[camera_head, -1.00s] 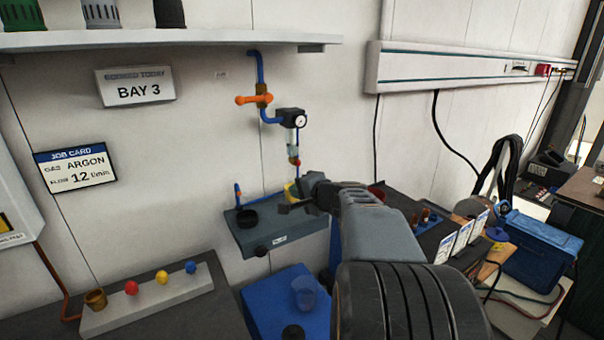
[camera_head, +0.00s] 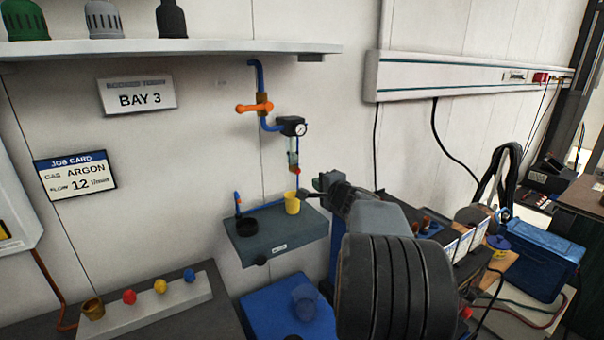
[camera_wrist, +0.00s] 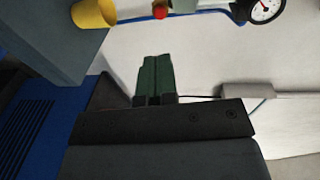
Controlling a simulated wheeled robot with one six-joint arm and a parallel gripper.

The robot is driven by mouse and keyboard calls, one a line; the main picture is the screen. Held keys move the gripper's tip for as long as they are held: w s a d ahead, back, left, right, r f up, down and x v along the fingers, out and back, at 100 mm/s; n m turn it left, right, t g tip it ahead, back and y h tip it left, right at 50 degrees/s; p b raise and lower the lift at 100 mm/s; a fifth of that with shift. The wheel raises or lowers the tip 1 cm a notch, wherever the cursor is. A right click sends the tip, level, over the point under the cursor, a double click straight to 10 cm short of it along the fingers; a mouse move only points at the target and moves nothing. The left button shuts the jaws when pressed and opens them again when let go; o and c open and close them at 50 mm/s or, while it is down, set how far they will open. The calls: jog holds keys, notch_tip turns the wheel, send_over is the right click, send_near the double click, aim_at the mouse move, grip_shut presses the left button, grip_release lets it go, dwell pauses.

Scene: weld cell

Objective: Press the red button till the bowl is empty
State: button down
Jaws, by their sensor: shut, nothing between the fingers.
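A regulator with a round gauge (camera_head: 300,129) hangs on blue pipe on the wall. Below it is a small clear bowl (camera_head: 293,150); its lower part looks greenish, and the liquid level is too small to tell. The red button (camera_head: 297,170) is at the bowl's lower end. It also shows at the top of the wrist view (camera_wrist: 160,12). A yellow cup (camera_head: 292,203) stands upright on the grey wall shelf (camera_head: 275,241) below the button. My gripper (camera_head: 312,193) is shut and empty, right of the cup and lower than the button, apart from both. Its green fingertips (camera_wrist: 154,76) are together.
A black ring-like holder (camera_head: 247,225) sits on the shelf left of the cup. An orange valve handle (camera_head: 254,107) is above left of the regulator. A white strip (camera_head: 150,310) with red, yellow and blue knobs lies at lower left. A blue box (camera_head: 284,312) stands below the shelf.

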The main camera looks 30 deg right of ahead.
aim_at(299, 172)
jog(key=w+p, duration=0.1)
jog(key=w, duration=0.2)
jog(key=w+d+f+p, duration=0.1)
jog(key=w, duration=0.3)
jog(key=w+p, duration=0.1)
jog(key=w, duration=0.3)
jog(key=shift+d+f+p, duration=0.15)
jog(key=shift+f+p, duration=0.05)
jog(key=shift+p, duration=0.2)
